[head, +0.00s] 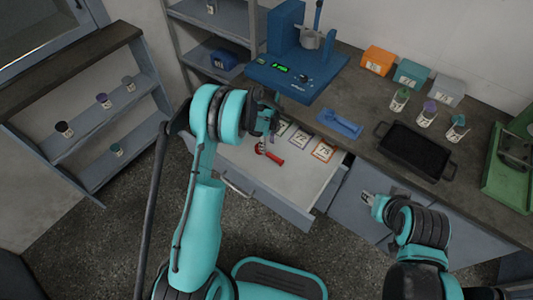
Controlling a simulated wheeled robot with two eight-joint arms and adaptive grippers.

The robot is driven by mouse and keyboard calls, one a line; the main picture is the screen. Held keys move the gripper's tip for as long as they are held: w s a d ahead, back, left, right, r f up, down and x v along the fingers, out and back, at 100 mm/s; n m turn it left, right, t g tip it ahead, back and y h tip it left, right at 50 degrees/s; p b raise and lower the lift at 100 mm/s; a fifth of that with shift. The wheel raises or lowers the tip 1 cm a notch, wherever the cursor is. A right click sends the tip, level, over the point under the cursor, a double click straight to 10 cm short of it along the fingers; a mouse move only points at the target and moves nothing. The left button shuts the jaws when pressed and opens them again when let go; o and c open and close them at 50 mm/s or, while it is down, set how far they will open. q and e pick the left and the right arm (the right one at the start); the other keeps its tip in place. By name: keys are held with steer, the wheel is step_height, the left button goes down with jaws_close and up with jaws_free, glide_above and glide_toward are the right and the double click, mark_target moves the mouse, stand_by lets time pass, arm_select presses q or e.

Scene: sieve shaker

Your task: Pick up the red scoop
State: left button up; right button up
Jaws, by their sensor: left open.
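The red scoop (274,158) lies in the open drawer (240,166), with its handle pointing down and to the right. Its upper end shows close below my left gripper (266,133), and part of it may be hidden there. My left gripper is open and points down over the drawer, just above the scoop in the picture. I cannot tell whether it touches the scoop. My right gripper (370,198) is low in front of the cabinet, away from the scoop; its jaws are too small to read.
Cards with numbers (323,150) lie at the drawer's right side. On the counter above are a blue device with a green display (282,68), a blue tray (340,124), a black tray (414,150) and several small jars. A shelf (90,125) stands at left.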

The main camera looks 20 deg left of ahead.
mark_target(269, 153)
arm_select(q)
steer(key=f+b, duration=0.1)
steer(key=f, duration=0.2)
steer(key=f+b, duration=0.1)
steer(key=f, duration=0.1)
steer(key=shift+s+d+f+b, duration=0.15)
steer(key=shift+s+d+b, duration=0.2)
steer(key=shift+s, duration=0.05)
steer(key=shift+c, duration=1.2)
jaws_close()
step_height(269, 153, up, 5)
steer(key=p, duration=0.2)
steer(key=shift+f+p, duration=0.1)
steer(key=shift+p, duration=0.25)
steer(key=s+d+r+p, duration=0.3)
steer(key=d+r, duration=0.3)
steer(key=d, duration=0.5)
steer(key=shift+d+r, duration=0.15)
